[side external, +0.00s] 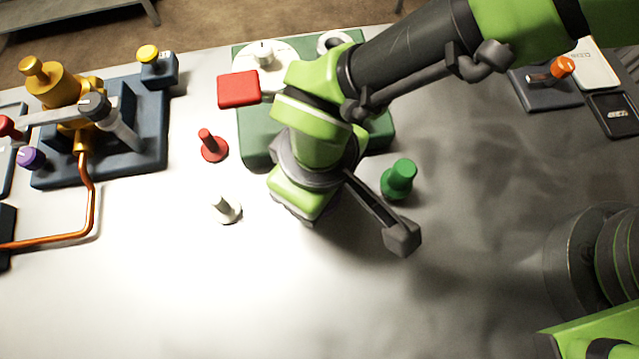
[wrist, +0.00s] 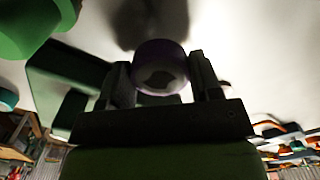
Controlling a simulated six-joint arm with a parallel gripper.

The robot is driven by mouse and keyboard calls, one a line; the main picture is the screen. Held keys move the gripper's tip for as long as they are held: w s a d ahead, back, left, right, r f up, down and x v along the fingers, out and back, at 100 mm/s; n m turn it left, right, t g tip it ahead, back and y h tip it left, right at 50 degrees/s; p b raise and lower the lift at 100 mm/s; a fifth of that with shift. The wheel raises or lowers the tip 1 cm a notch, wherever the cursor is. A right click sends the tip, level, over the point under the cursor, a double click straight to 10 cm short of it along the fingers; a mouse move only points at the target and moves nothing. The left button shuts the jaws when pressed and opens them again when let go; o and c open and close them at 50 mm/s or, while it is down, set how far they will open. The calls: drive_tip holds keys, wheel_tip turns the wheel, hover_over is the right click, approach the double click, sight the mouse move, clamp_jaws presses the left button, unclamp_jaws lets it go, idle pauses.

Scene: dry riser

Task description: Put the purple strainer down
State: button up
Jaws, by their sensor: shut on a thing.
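My gripper (wrist: 162,72) is shut on the purple strainer (wrist: 160,58), which shows in the wrist view as a dark purple round piece between the two fingers. A dark shadow lies on the pale table just beyond it. In the side view my wrist hides the fingers and nearly all of the strainer, over the table in front of the green block (side external: 255,150). I cannot tell whether the strainer touches the table.
A red peg (side external: 212,147) and a white peg (side external: 226,209) stand left of my wrist, and a green peg (side external: 399,179) close on its right. A red block (side external: 238,89) is behind. The brass valve assembly (side external: 62,88) is far left. The front table is clear.

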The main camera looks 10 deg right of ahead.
drive_tip(key=shift+f, duration=0.9)
drive_tip(key=shift+f, duration=0.15)
drive_tip(key=o, duration=0.9)
drive_tip(key=shift+o, duration=0.2)
